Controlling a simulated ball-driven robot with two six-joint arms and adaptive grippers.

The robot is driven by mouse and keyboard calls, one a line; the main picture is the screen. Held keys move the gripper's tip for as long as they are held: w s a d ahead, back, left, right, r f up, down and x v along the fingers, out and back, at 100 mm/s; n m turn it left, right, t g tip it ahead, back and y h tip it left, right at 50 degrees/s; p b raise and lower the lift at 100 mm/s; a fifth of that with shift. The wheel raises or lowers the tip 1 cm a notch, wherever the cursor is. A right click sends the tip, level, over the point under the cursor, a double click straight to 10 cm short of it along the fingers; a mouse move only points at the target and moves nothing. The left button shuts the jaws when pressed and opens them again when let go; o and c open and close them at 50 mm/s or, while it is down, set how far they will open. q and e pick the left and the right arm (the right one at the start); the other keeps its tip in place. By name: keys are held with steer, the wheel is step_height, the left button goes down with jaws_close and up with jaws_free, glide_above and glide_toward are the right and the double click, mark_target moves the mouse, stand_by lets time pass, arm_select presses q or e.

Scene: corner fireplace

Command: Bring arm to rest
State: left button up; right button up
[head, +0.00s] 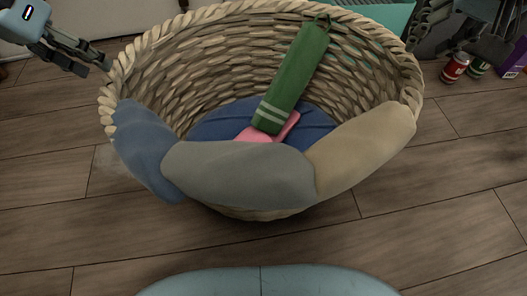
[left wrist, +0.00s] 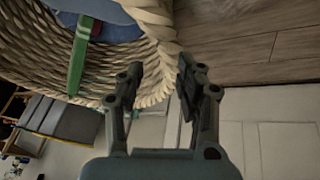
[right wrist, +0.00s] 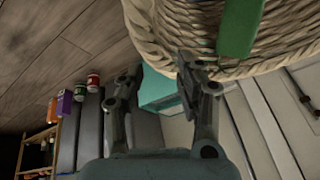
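My left gripper (head: 98,60) is at the basket's left rim. In the left wrist view its fingers (left wrist: 160,78) are apart, with the woven rim showing between and beyond them; I cannot tell whether they touch it. My right gripper (head: 425,25) is by the basket's upper right rim. In the right wrist view its fingers (right wrist: 160,72) are also apart, with the rim beyond them. The large woven basket (head: 112,88) stands upright on the floor between the grippers. Neither gripper visibly holds anything.
A green striped roll (head: 292,75), a pink item (head: 262,134) and blue cloth (head: 225,124) are in the basket. Blue, grey (head: 240,172) and beige (head: 362,150) padding hangs over its front rim. Cans (head: 455,68) and a purple box (head: 515,60) stand at right. Front floor is clear.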

steer(key=shift+s+r, duration=0.35)
steer(key=shift+r, duration=0.25)
